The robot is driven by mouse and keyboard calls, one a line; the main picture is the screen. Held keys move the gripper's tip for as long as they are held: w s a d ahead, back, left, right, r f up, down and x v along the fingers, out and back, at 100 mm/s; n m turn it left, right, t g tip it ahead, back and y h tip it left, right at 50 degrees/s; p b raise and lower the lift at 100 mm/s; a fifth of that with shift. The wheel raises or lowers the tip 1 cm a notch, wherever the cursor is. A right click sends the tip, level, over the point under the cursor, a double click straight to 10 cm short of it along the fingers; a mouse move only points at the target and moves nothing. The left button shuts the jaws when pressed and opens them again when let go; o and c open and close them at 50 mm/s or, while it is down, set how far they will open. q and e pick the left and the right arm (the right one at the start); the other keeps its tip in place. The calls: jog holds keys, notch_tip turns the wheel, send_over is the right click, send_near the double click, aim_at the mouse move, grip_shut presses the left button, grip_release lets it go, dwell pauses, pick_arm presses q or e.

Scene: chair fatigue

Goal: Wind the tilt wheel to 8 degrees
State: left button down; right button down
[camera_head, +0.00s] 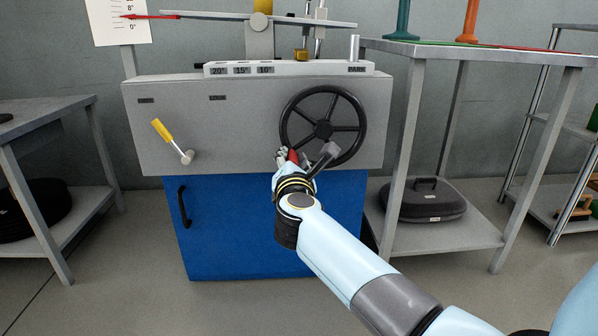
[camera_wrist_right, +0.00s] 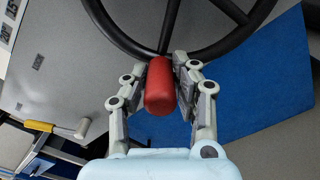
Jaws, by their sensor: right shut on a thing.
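The black tilt wheel (camera_head: 323,92) is mounted on the right of the grey machine front (camera_head: 240,125) in the head view. Its rim and a spoke also show in the right wrist view (camera_wrist_right: 128,40). My right gripper (camera_head: 287,157) is at the wheel's lower left rim. In the right wrist view the right gripper (camera_wrist_right: 160,88) is shut on the wheel's red handle (camera_wrist_right: 160,86), with a finger on each side. A scale card (camera_head: 120,22) at the upper left carries degree marks, and a red pointer (camera_head: 150,16) lies between 8° and 0°. My left gripper is not in view.
A yellow-handled lever (camera_head: 163,131) sits left on the machine front. A rail (camera_head: 290,69) on top is marked 20°, 15°, 10° and PARK. A blue cabinet (camera_head: 240,240) stands below. Grey tables stand left (camera_head: 45,110) and right (camera_head: 490,52), with open floor in front.

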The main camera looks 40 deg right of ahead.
aim_at(283, 124)
jog(key=r+m, duration=0.1)
jog(key=a+r+m, duration=0.1)
jog(key=shift+w+m, duration=0.3)
jog(key=shift+m, duration=0.1)
jog(key=shift+w+a+r+m+b, duration=0.15)
jog(key=shift+r+m+b, duration=0.25)
jog(key=shift+r+m, duration=0.4)
jog(key=shift+a+r+m, duration=0.1)
jog(key=shift+r+m, duration=0.6)
jog(key=shift+m, duration=0.5)
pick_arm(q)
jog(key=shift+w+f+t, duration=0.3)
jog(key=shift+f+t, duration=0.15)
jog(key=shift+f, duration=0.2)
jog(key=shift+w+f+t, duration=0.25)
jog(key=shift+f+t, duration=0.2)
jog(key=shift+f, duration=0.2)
pick_arm(e)
jog(key=shift+r+m, duration=0.85)
jog(key=shift+m, duration=0.15)
jog(key=c, duration=1.1)
grip_release()
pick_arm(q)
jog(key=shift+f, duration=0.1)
pick_arm(e)
jog(key=shift+o, duration=0.2)
notch_tip(283, 124, up, 10)
jog(key=shift+r, duration=0.1)
